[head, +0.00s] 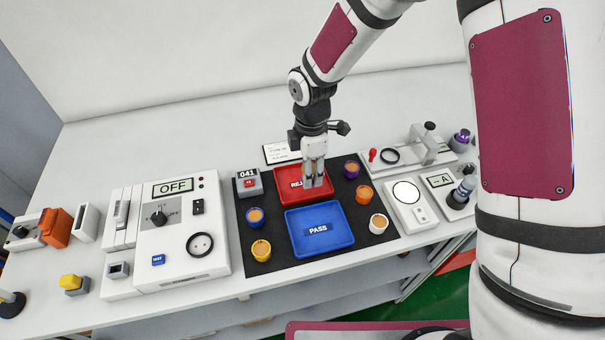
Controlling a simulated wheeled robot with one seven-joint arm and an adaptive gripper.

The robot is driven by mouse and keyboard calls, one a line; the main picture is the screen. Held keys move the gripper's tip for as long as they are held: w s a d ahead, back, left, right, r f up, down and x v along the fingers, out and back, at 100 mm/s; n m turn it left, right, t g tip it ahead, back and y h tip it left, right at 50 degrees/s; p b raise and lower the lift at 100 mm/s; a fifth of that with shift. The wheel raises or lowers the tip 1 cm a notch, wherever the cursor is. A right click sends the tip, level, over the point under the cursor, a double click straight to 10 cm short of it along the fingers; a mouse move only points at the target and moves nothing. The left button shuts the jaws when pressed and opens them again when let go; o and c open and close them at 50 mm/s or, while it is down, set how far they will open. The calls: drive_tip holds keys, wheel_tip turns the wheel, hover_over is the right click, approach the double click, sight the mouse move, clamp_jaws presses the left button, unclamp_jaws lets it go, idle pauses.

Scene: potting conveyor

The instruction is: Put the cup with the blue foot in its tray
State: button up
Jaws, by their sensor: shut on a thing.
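My gripper (313,183) points down over the red tray (287,197), whose label is partly hidden by the fingers. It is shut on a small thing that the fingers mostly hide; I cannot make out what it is. The blue tray (345,241), marked PASS, lies just in front of the red one. A blue cup (255,219) with an orange-brown top stands on the black mat left of the trays. I cannot see whether a separate foot shows under any cup.
On the black mat (287,270) stand a yellow cup (261,252), a purple cup (351,170), an orange cup (364,195) and a white cup (378,225). A counter marked 041 (248,183) is behind left. A white device marked OFF (180,235) stands left; a round-plated device (408,205) right.

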drive_tip(key=shift+w+a+f, duration=0.1)
drive_tip(key=shift+w+a, duration=0.4)
drive_tip(key=shift+w+a+f+p, duration=0.15)
drive_tip(key=shift+a+f+p, duration=0.05)
drive_tip(key=shift+f, duration=0.7)
drive_tip(key=shift+w+a+f+p, duration=0.15)
drive_tip(key=shift+f+p, duration=0.05)
drive_tip(key=shift+f, duration=0.65)
drive_tip(key=shift+f, duration=0.15)
drive_tip(key=o, duration=1.2)
